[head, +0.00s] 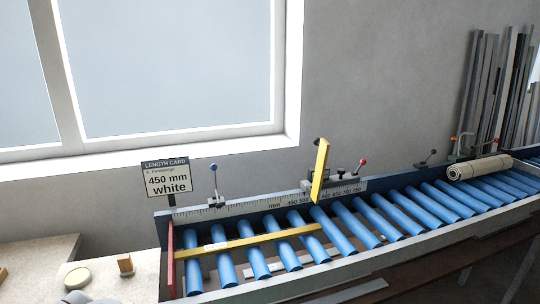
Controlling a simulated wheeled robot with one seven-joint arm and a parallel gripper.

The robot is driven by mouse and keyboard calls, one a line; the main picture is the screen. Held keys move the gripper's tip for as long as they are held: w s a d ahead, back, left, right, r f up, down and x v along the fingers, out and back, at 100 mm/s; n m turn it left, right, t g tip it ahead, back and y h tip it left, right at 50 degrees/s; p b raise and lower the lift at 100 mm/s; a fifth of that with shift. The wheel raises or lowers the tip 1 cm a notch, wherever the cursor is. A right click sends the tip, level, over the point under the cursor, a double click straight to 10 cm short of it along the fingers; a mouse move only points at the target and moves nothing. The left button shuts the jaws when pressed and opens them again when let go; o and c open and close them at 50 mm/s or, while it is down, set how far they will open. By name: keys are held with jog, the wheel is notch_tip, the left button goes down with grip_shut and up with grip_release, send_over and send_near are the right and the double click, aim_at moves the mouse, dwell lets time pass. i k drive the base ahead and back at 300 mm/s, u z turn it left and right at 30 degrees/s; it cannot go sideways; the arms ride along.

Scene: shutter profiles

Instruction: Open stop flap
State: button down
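A yellow flap (320,170) stands up, slightly tilted, at the carriage (337,184) on the ruler rail behind the rollers; it looks like the stop flap. Its lower end is over the back of the roller track, and I cannot make out its hinge. A lever with a red knob (362,162) stands just right of it. A long yellow bar (260,240) lies across several rollers, from the red end plate (171,259) toward the carriage. My gripper is not in view.
Blue rollers (372,220) run rightward to a rolled cream bundle (479,168). A card reading 450 mm white (167,183) stands by the ruler (240,207). A blue-knobbed clamp (215,186) sits left.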

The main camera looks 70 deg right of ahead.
aim_at(314, 194)
jog(key=u, duration=0.25)
jog(key=k, duration=0.95)
jog(key=z, duration=1.25)
